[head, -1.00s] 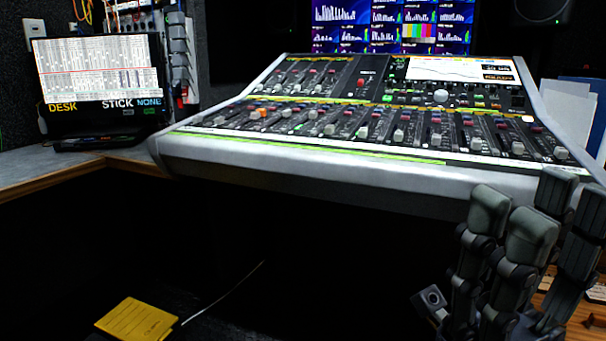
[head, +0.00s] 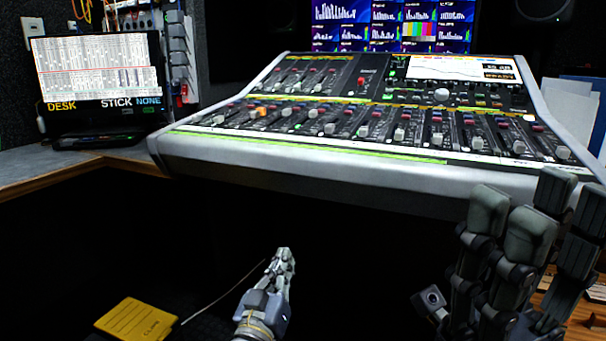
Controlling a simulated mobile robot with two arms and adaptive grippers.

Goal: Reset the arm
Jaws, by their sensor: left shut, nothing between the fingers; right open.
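My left gripper (head: 286,256) shows at the bottom middle of the head view, below the front edge of the mixing console. It points up, is shut, and holds nothing. My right gripper (head: 525,210) is large at the lower right, in front of the console's right front corner. Its fingers point up and stand apart, with nothing between them.
The mixing console (head: 330,170) spans the desk. A laptop (head: 98,72) stands on the left desktop (head: 40,170). A yellow folder-like item (head: 135,318) lies low at left, near a thin cable. White papers (head: 570,105) stand at the right. The space under the console is dark.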

